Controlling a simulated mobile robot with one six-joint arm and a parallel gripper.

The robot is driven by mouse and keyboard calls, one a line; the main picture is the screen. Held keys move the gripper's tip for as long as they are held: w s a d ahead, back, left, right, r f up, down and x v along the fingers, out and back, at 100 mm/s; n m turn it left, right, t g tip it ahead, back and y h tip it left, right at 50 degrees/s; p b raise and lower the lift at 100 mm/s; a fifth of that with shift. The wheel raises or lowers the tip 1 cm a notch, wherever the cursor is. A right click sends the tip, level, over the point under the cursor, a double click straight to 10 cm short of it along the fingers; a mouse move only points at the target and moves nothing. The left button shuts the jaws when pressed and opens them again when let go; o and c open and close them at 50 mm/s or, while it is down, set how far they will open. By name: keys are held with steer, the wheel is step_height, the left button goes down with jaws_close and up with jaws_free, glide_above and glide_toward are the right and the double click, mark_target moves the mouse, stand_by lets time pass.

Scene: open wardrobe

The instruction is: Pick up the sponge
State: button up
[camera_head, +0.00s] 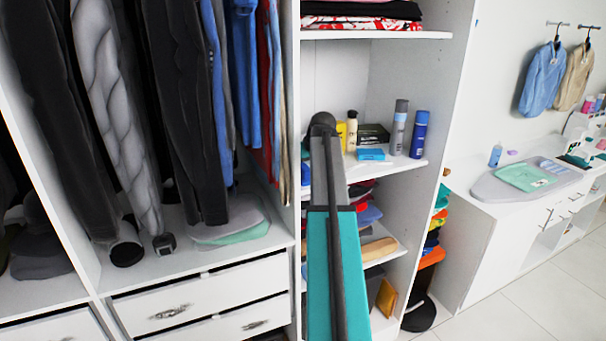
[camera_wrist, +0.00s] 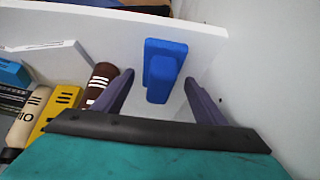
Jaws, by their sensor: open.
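The blue block between my fingers in the wrist view looks like the sponge (camera_wrist: 165,60). It rests on the white shelf near the side wall. A blue patch at the shelf's left end in the head view is probably the same sponge (camera_head: 305,173), mostly hidden by my arm. My gripper (camera_wrist: 159,78) is open, with one finger on each side of the sponge's near end. No contact shows, and I cannot tell how deep the fingers reach around it. In the head view my arm hides the fingertips.
A brown striped bottle (camera_wrist: 101,80) stands close to my left finger. Beyond it are a yellow item (camera_wrist: 60,103), a cream bottle (camera_wrist: 28,115) and a blue box (camera_head: 370,154). A grey can (camera_head: 399,125) and a blue can (camera_head: 418,135) stand farther right.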

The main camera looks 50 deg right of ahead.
mark_target(303, 165)
stand_by(0.4)
steer(key=c, duration=1.1)
steer(key=shift+r, duration=0.15)
steer(key=shift+c, duration=0.2)
steer(key=shift+r+b, duration=1.15)
steer(key=shift+r, duration=0.25)
steer(key=shift+s+r, duration=0.1)
steer(key=shift+s, duration=0.1)
steer(key=s+a+b, duration=0.3)
steer(key=s, duration=0.5)
steer(key=s+a+b, duration=0.3)
steer(key=s, duration=0.5)
steer(key=shift+s+a, duration=0.2)
steer(key=shift+a, duration=0.2)
steer(key=shift+r, duration=0.1)
